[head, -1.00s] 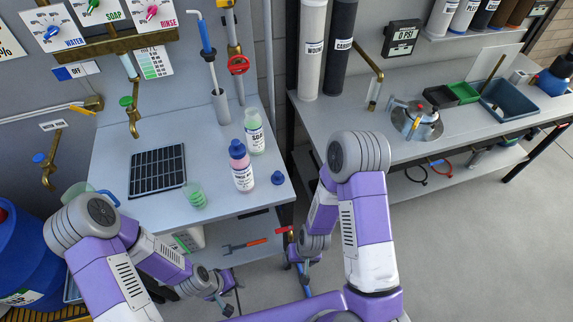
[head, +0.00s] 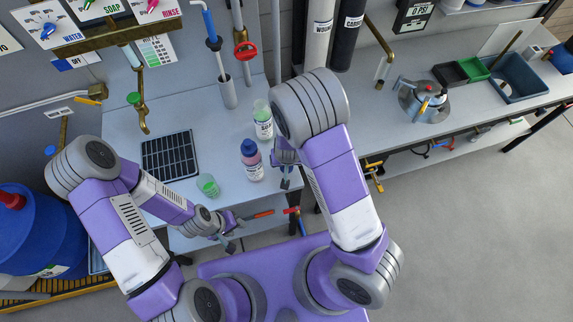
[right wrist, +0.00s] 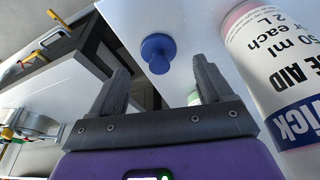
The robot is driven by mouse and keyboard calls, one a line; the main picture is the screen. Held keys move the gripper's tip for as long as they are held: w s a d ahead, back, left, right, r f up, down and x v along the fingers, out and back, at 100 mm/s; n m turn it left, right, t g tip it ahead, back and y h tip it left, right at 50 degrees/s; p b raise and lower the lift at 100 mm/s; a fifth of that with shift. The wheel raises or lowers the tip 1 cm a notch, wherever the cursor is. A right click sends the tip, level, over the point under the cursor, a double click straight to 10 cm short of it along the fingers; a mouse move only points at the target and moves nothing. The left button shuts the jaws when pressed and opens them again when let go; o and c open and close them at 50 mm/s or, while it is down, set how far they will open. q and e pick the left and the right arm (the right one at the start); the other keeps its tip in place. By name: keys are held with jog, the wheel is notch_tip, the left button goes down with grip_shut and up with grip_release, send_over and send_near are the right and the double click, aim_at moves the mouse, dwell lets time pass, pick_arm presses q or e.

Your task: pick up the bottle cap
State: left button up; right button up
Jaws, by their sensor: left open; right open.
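The blue bottle cap (right wrist: 158,53) lies on the grey bench top in the right wrist view, a round knob with a wider flange. My right gripper (right wrist: 163,82) is open, and the cap shows beyond and between its two fingertips, apart from them. In the head view my right gripper (head: 287,182) is over the front right part of the bench, and the cap is hidden by it and the arm. My left gripper (head: 233,236) is open and empty, low in front of the bench edge.
The pink rinse-aid bottle (head: 251,161) stands close to my right gripper and also fills the right of the wrist view (right wrist: 275,60). A soap bottle (head: 263,121) stands behind it. A green cup (head: 208,185) and a black grid panel (head: 169,156) are to the left.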

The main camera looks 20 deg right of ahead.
jog(key=x, duration=0.3)
jog(key=shift+f, duration=0.1)
jog(key=c, duration=1.1)
